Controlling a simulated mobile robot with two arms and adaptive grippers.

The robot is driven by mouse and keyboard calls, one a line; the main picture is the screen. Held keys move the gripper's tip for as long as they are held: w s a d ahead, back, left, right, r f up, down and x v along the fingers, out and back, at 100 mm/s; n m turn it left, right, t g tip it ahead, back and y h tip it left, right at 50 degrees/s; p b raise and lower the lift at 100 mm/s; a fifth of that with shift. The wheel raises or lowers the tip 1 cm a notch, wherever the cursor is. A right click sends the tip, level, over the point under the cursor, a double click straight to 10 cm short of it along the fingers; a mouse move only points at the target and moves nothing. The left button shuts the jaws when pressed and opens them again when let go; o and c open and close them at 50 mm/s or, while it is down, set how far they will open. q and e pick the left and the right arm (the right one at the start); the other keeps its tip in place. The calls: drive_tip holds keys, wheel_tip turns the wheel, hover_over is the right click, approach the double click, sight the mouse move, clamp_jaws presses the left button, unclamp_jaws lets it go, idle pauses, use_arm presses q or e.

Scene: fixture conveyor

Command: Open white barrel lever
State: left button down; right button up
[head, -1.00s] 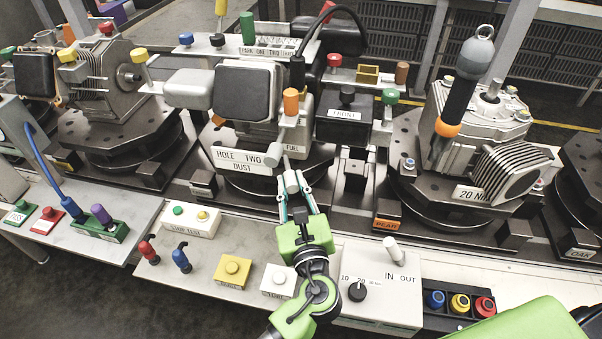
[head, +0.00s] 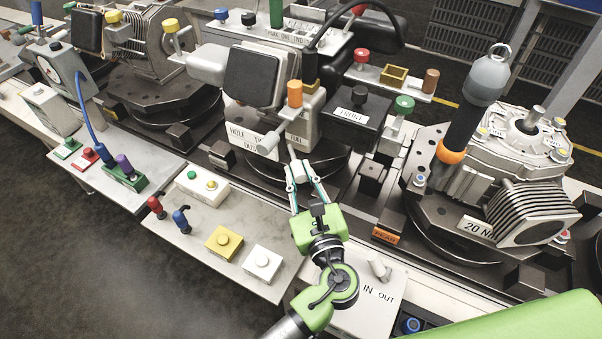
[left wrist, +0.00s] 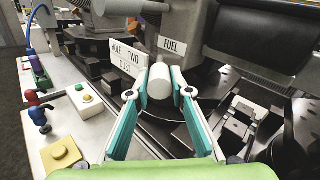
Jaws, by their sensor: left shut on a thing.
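The white barrel lever (head: 299,169) hangs on a thin stem below the block labelled FUEL, at the front of the middle fixture. My left gripper (head: 299,174) is shut on its barrel, with one teal-lined finger on each side. In the left wrist view the barrel (left wrist: 159,86) shows pale and round between the fingertips (left wrist: 159,94), below the FUEL sign. The fingers hide part of its sides. My right gripper is not in view.
An orange-capped post (head: 295,94) stands above. A panel with yellow (head: 224,240) and white (head: 262,258) buttons lies front left.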

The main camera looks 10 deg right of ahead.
use_arm(q)
drive_tip(key=shift+d, duration=0.1)
drive_tip(key=c, duration=1.8)
unclamp_jaws()
drive_tip(key=s, duration=0.8)
drive_tip(key=s+d, duration=0.1)
drive_tip(key=s, duration=0.3)
drive_tip(key=shift+d, duration=0.1)
